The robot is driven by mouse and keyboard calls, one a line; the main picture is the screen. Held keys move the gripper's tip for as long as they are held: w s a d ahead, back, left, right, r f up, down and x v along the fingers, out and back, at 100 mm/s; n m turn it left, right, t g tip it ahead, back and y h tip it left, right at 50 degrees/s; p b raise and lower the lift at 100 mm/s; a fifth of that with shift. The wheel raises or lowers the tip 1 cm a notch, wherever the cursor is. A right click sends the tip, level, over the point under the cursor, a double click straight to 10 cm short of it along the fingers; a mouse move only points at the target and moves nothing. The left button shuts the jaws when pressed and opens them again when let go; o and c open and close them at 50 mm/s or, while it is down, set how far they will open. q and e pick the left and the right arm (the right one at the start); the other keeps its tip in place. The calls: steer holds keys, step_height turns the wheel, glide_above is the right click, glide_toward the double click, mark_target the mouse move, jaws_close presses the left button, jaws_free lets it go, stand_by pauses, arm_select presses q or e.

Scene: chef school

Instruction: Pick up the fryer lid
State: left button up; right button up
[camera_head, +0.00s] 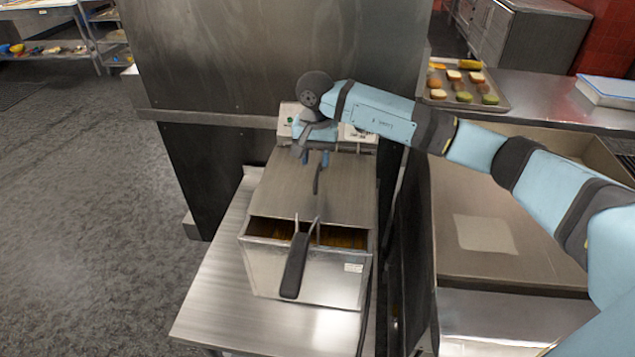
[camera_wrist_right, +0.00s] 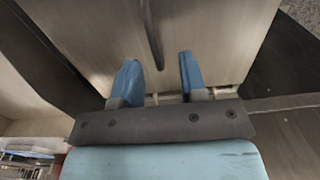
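The fryer lid (camera_head: 280,192) is a flat metal plate lying over the back and middle of the fryer (camera_head: 320,283). It leaves a strip open at the front. Its dark, thin handle (camera_head: 316,180) stands on its top. My right gripper (camera_head: 314,158) is above the back part of the lid, behind the handle. In the right wrist view its two blue fingers (camera_wrist_right: 158,75) are apart with nothing between them. The handle (camera_wrist_right: 152,32) shows there beyond the fingertips, roughly in line with the gap, over the lid surface (camera_wrist_right: 95,30). My left gripper is not in view.
A basket with a black handle (camera_head: 295,266) sits in the fryer and sticks out at the front. The fryer stands on a metal table (camera_head: 222,300). A tall metal panel (camera_head: 270,60) rises behind. A counter on the right holds a food tray (camera_head: 452,101).

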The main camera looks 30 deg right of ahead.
mark_target(318, 170)
steer(key=f, duration=0.4)
steer(key=shift+s+f+p, duration=0.3)
steer(key=shift+s+f, duration=0.05)
steer(key=shift+c, duration=0.2)
steer(key=shift+d, duration=0.1)
jaws_close()
steer(key=shift+r, duration=0.1)
steer(key=shift+r, duration=0.1)
